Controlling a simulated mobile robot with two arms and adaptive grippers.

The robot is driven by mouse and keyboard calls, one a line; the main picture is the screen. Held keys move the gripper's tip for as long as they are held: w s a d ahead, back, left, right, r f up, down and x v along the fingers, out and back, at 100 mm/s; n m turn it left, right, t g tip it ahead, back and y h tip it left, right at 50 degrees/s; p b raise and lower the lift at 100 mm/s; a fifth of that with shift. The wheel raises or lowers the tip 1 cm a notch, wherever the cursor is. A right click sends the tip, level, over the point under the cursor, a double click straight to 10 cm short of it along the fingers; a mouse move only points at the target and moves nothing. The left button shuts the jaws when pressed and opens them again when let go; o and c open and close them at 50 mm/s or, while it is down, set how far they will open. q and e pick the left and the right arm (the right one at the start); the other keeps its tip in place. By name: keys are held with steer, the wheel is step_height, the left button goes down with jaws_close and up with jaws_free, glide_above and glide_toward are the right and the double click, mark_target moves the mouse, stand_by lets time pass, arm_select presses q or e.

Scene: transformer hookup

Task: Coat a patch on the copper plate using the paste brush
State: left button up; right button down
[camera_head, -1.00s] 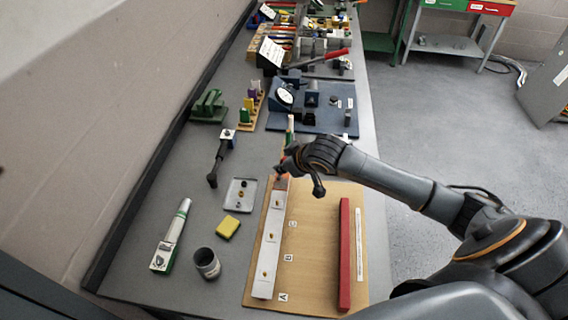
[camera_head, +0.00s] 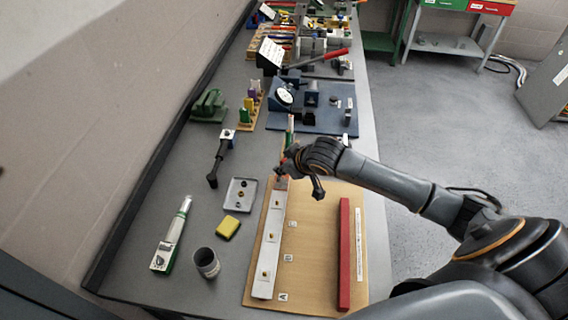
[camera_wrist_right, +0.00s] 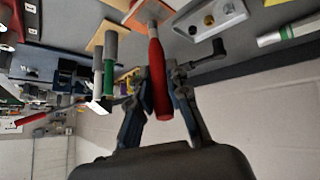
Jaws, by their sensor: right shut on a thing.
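My right gripper (camera_wrist_right: 157,88) is shut on the red handle of the paste brush (camera_wrist_right: 158,65) in the right wrist view. The brush's pale head points away from the gripper and meets or hovers just over an orange-brown copper surface (camera_wrist_right: 136,12); I cannot tell whether they touch. In the head view the right gripper (camera_head: 288,168) is at the far end of the long pale strip with small square spots (camera_head: 272,225), which lies on the wooden board (camera_head: 315,240). My gripper and arm partly hide that end. My left gripper is not in view.
A red bar (camera_head: 344,255) lies on the board. A blue fixture (camera_head: 325,118) stands beyond.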

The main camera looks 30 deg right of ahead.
steer(key=shift+s+a, duration=0.3)
steer(key=shift+s, duration=0.2)
steer(key=shift+w+d, duration=0.1)
steer(key=shift+w, duration=0.05)
steer(key=shift+w+d, duration=0.4)
steer(key=shift+w, duration=0.15)
steer(key=shift+p, duration=0.35)
stand_by(0.5)
